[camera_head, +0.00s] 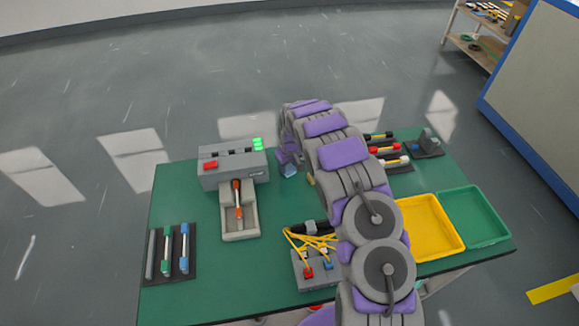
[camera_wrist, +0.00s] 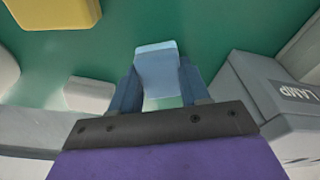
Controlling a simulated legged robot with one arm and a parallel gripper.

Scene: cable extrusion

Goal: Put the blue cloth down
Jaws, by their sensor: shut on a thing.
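The blue cloth (camera_wrist: 157,72) is a small light-blue folded block between the two dark blue fingers of my gripper (camera_wrist: 158,88) in the wrist view. My gripper is shut on it, with the green table surface (camera_wrist: 210,38) beyond it. In the head view the cloth (camera_head: 290,171) shows as a small pale-blue patch below my purple gripper (camera_head: 289,160), just right of the grey lamp box (camera_head: 233,168). Whether the cloth touches the table is not clear. My arm hides part of the table's middle.
The lamp box (camera_wrist: 275,95) stands close on the right in the wrist view. A yellow block (camera_wrist: 55,12) lies at upper left there. Yellow (camera_head: 428,228) and green (camera_head: 476,216) trays sit at the table's right. Yellow cables (camera_head: 310,245) lie near the front.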

